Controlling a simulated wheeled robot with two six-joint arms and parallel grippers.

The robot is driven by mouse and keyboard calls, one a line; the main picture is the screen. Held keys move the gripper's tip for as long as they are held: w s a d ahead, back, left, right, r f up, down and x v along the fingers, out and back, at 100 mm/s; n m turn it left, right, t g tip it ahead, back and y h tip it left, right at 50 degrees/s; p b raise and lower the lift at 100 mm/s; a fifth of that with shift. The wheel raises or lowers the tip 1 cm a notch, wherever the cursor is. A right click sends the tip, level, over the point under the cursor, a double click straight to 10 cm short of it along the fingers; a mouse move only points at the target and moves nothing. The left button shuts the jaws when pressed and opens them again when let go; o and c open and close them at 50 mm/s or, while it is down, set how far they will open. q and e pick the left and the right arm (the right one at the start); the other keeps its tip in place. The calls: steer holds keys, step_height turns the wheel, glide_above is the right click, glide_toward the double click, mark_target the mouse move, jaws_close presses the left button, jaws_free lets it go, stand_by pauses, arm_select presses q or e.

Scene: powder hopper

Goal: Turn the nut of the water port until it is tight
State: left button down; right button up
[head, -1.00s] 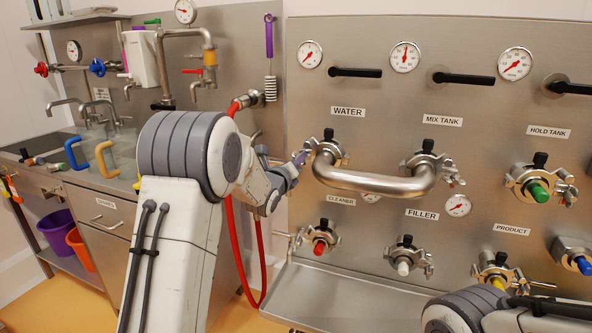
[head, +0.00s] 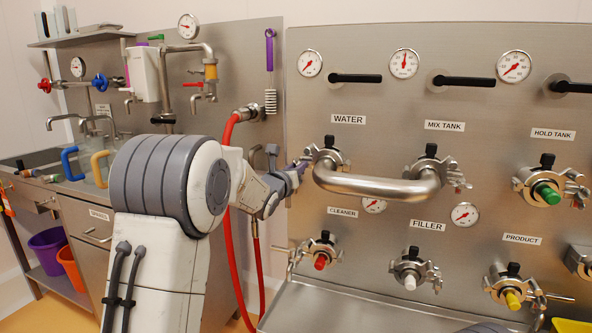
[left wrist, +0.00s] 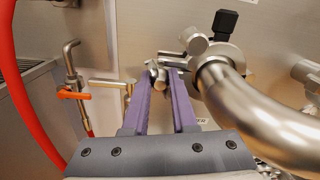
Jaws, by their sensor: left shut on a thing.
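The water port (head: 327,150) sits under the WATER label, with a clamp that has a black knob on top. A bent steel pipe (head: 375,188) joins it to the mix tank port (head: 432,160). The clamp's nut (left wrist: 160,80) shows in the left wrist view on the left side of the water port, between the purple fingertips. My left gripper (head: 299,166) is shut on this nut; it also shows in the left wrist view (left wrist: 163,82). The fingertips partly hide the nut. My right gripper is outside the views.
Cleaner (head: 319,251), filler (head: 411,266) and product (head: 508,288) ports line the panel below. A red hose (head: 229,200) hangs left of the panel, behind my left arm. A steel ledge (head: 350,305) runs along the panel's bottom.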

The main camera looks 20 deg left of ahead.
arm_select(q)
steer(key=m+b, duration=0.3)
steer(key=b, duration=0.2)
steer(key=m+b, duration=0.3)
steer(key=b, duration=0.2)
steer(key=shift+f+m, duration=0.2)
steer(key=shift+m, duration=0.2)
steer(key=c, duration=0.9)
jaws_free()
steer(key=shift+r+p, duration=0.15)
steer(key=shift+p, duration=0.2)
steer(key=shift+d, duration=0.1)
